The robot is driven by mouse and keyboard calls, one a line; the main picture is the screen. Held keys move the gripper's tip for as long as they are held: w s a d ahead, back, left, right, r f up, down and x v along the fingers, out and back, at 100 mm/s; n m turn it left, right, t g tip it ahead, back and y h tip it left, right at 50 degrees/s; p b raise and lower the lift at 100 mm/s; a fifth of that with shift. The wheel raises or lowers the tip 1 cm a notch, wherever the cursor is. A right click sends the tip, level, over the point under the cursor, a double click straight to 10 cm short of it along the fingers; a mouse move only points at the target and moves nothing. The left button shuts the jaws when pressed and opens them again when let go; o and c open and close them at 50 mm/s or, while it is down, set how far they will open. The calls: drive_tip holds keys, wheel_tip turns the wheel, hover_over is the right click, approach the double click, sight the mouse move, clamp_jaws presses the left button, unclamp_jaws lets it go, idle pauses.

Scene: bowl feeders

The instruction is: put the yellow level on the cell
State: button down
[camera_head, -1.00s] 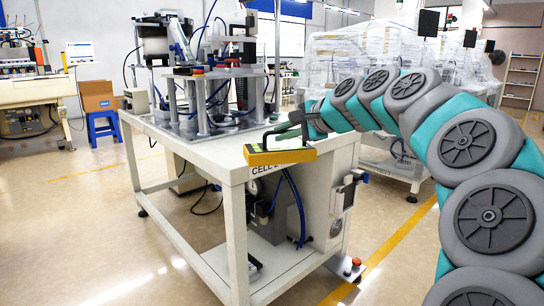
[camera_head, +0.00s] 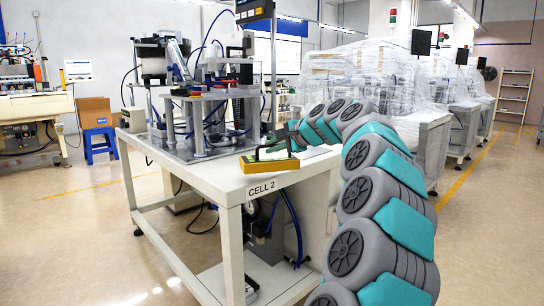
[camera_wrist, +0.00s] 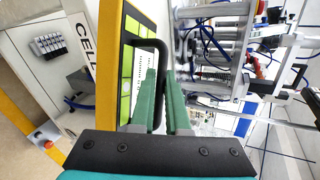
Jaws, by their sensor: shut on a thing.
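The yellow level (camera_head: 268,165) has a yellow body, green vials and a dark loop handle. In the head view it appears over the front part of the white tabletop of the cell (camera_head: 205,175), just above the "CELL 2" label. I cannot tell whether it touches the top. My gripper (camera_head: 277,149) is shut on the level's handle. In the wrist view the green fingers (camera_wrist: 163,88) close around the handle, and the level (camera_wrist: 135,50) hangs beyond them with its yellow edge along the left.
A metal fixture machine (camera_head: 205,110) fills the back of the cell's top. Bare white top lies around the level near the front edge. Plastic-wrapped equipment (camera_head: 360,85) stands behind to the right. A blue stool (camera_head: 100,142) with a cardboard box stands at left.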

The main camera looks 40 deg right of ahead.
sight(269, 157)
drive_tip(key=shift+w+d, duration=0.4)
drive_tip(key=shift+w, duration=0.2)
drive_tip(key=shift+f, duration=1.8)
drive_tip(key=c, duration=0.9)
unclamp_jaws()
drive_tip(key=shift+s, duration=0.1)
